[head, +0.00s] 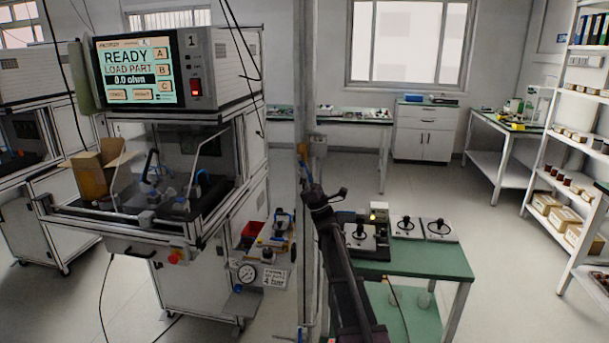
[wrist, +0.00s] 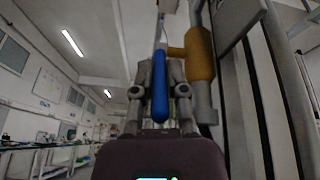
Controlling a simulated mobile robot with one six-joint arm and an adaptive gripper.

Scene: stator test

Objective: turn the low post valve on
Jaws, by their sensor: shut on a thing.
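The low post valve shows in the wrist view as a blue lever handle (wrist: 159,88) beside a yellow-brass body (wrist: 199,55) on a grey pipe. The handle stands upright in this view, between the two fingers of my gripper (wrist: 160,85). My gripper is shut on the handle. The finger pads hide part of the contact. In the head view the tall grey post (head: 305,240) stands left of my arm; my gripper is not clearly seen there. Whether the valve is on or off cannot be told.
Left of the post is a test station with a screen (head: 137,71) reading READY, a pressure gauge (head: 246,273) and a sign (head: 274,278). A green-topped table (head: 430,262) with several devices stands right of my arm. Open floor lies behind.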

